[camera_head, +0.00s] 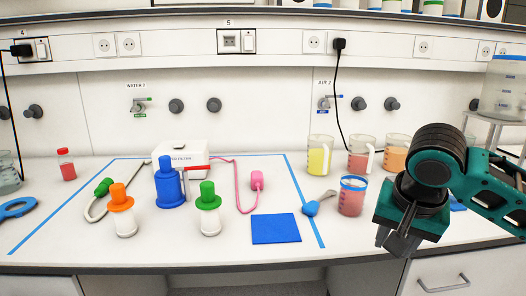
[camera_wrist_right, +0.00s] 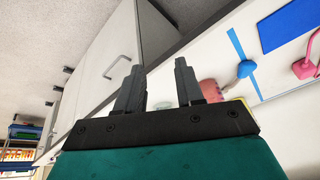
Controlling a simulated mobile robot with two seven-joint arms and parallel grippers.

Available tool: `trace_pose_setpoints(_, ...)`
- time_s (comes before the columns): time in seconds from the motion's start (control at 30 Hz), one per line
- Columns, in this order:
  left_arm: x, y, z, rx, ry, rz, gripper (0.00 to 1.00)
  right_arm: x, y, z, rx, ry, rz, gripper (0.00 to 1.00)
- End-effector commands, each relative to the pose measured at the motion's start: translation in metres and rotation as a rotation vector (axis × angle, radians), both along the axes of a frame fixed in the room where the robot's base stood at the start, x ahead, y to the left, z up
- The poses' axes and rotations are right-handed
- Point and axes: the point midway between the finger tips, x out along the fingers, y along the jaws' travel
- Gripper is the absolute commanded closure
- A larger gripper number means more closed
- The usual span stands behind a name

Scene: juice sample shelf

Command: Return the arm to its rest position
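My right arm comes in from the right in the head view, teal and black. Its gripper (camera_head: 396,242) hangs over the front right edge of the bench, fingers pointing down and to the left. In the right wrist view the two dark fingers of the right gripper (camera_wrist_right: 157,88) stand apart with nothing held between them. The beaker of red liquid with a blue rim (camera_head: 351,197) stands on the bench just left of this gripper, apart from it. My left gripper is out of view.
On the bench (camera_head: 180,247) stand a blue bottle (camera_head: 170,187), orange-topped (camera_head: 124,215) and green-topped (camera_head: 209,214) bottles, and a blue mat (camera_head: 276,229). Beakers of yellow (camera_head: 320,158), red (camera_head: 361,155) and orange (camera_head: 395,156) liquid stand behind. A clear container (camera_head: 505,90) is at far right.

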Motion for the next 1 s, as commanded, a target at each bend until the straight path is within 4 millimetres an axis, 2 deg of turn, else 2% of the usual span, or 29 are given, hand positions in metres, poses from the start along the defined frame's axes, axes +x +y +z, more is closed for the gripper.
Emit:
trace_pose_setpoints(0.3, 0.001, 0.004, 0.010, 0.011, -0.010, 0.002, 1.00, 0.014, 0.082, -0.075, 0.206, -0.113, 0.338, 0.63)
trace_pose_setpoints(0.4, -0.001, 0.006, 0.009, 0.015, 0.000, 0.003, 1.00, 0.013, 0.103, -0.098, 0.265, -0.183, 0.422, 0.63)
trace_pose_setpoints(0.53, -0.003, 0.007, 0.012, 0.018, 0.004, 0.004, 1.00, 0.008, 0.121, -0.125, 0.315, -0.285, 0.498, 0.63)
trace_pose_setpoints(0.67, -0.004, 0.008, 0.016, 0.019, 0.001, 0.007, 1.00, -0.002, 0.129, -0.151, 0.326, -0.392, 0.541, 0.63)
trace_pose_setpoints(0.77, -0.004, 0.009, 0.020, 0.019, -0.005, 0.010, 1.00, -0.014, 0.127, -0.173, 0.303, -0.466, 0.559, 0.63)
trace_pose_setpoints(0.87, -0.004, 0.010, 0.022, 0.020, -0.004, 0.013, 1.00, -0.031, 0.118, -0.196, 0.250, -0.529, 0.566, 0.63)
trace_pose_setpoints(1.0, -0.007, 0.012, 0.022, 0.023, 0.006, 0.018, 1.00, -0.064, 0.098, -0.227, 0.130, -0.590, 0.579, 0.63)
